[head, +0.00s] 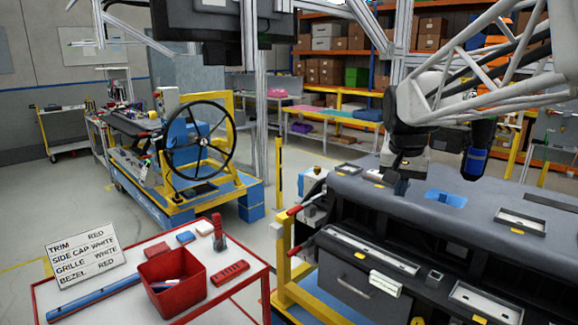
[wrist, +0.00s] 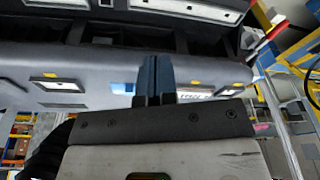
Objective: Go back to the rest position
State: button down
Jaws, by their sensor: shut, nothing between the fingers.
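My gripper (head: 398,176) hangs over the left part of the grey dashboard module (head: 345,190) in the head view, at the end of my raised arm. In the wrist view its two dark blue fingers (wrist: 154,78) are pressed together with nothing between them. The dashboard top (wrist: 100,62) lies beyond the fingers there. In the head view a small gap seems to separate the gripper from the dashboard, but I cannot tell how large it is. A blue patch (head: 446,197) lies on the dashboard to the right of the gripper.
A table with a red rim (head: 262,272) at the lower left holds a red bin (head: 172,278), a red part (head: 229,272) and a sign (head: 84,256). A yellow frame (head: 284,262) carries the dashboard. A steering-wheel cart (head: 190,190) stands behind.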

jog(key=s+a+f+n, duration=0.1)
jog(key=s+f, duration=0.3)
jog(key=s, duration=0.5)
jog(key=s+a+f+n, duration=0.2)
jog(key=s+a+f, duration=0.1)
jog(key=s, duration=0.6)
jog(key=s+a+f+n, duration=0.1)
jog(key=s+a+f, duration=0.1)
jog(key=s+f, duration=0.4)
jog(key=s, duration=0.3)
jog(key=shift+s+n+y, duration=0.3)
jog(key=shift+y, duration=0.1)
jog(key=shift+f, duration=0.1)
